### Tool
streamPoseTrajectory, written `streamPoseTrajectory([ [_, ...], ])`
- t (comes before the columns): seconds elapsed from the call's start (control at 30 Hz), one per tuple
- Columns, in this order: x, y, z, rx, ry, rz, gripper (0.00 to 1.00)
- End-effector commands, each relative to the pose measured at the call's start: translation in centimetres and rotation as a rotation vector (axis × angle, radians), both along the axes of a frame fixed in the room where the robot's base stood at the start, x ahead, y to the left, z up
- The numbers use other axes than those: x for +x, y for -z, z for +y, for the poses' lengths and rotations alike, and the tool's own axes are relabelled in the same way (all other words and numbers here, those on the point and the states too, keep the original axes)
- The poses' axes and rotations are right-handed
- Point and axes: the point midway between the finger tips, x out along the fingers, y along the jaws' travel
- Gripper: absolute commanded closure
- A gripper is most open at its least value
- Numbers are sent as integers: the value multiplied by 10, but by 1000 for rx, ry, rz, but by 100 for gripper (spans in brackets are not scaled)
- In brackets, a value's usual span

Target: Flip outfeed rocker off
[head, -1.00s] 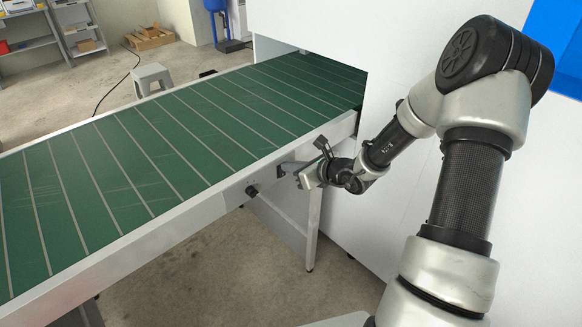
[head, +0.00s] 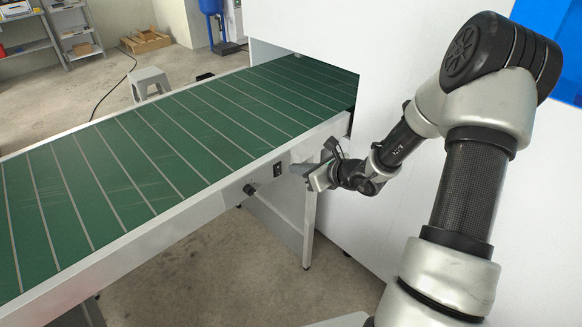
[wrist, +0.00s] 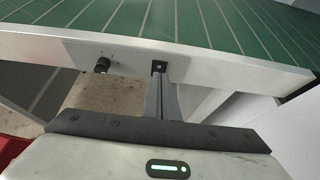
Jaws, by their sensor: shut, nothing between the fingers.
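The outfeed rocker is a small black switch (head: 277,170) on a grey plate on the side rail of the green conveyor. It also shows in the wrist view (wrist: 158,66), just beyond my fingertips; which way it is tipped is too small to tell. My gripper (head: 291,169) is shut and empty. Its tips are a little to the right of the rocker in the head view, with a small gap between them. In the wrist view the closed fingers (wrist: 161,82) point at the rocker and its lower edge lies close to the tips.
A black round knob (head: 250,189) sticks out of the same plate, left of the rocker. The green conveyor belt (head: 150,160) runs into the white machine housing (head: 400,60). A conveyor leg (head: 309,230) stands below the gripper. The floor in front is clear.

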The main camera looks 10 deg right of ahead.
Motion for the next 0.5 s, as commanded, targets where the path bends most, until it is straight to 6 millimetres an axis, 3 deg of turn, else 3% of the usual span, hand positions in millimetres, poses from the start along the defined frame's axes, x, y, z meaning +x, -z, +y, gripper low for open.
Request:
streamPoseTrajectory([
  [0.03,-9,-13,-7,-5,5,-4,100],
  [0.2,-35,-37,-22,-4,3,-5,100],
  [0.5,-58,-56,-34,-1,2,-2,100],
])
